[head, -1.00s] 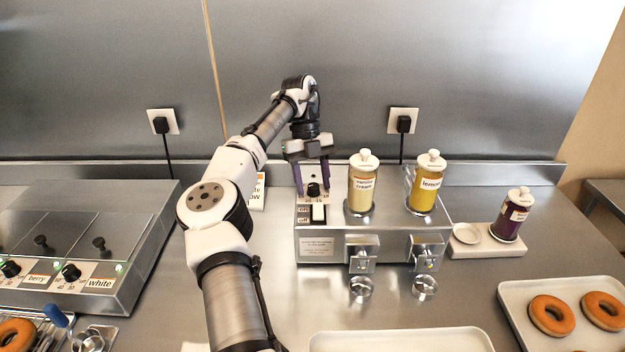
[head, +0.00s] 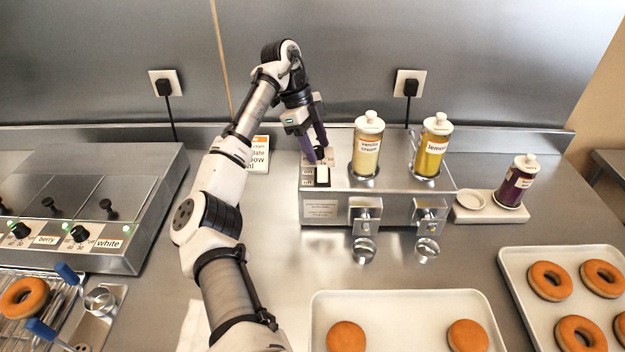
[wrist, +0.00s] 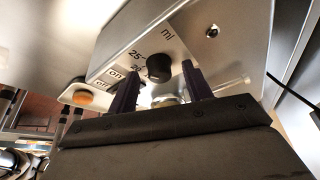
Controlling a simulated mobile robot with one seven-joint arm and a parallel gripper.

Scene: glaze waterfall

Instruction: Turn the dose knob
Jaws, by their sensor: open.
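The dose knob (wrist: 159,69) is a small black knob on the top panel of the steel dispenser, beside a scale marked "25" and "ml". In the head view the knob (head: 322,152) is partly hidden by my gripper. My gripper (head: 315,154) is open and tilted, pointing down at the panel. In the wrist view its two dark purple fingers (wrist: 160,88) stand apart, one on each side of the knob, with gaps visible. I cannot tell how deep the fingertips reach.
Vanilla cream (head: 367,150) and lemon (head: 432,150) bottles stand on the dispenser (head: 320,208), right of my gripper. A purple bottle (head: 516,184) stands on a small tray (head: 480,215). A glaze warmer (head: 110,160) is at left. Doughnut trays (head: 400,305) lie in front.

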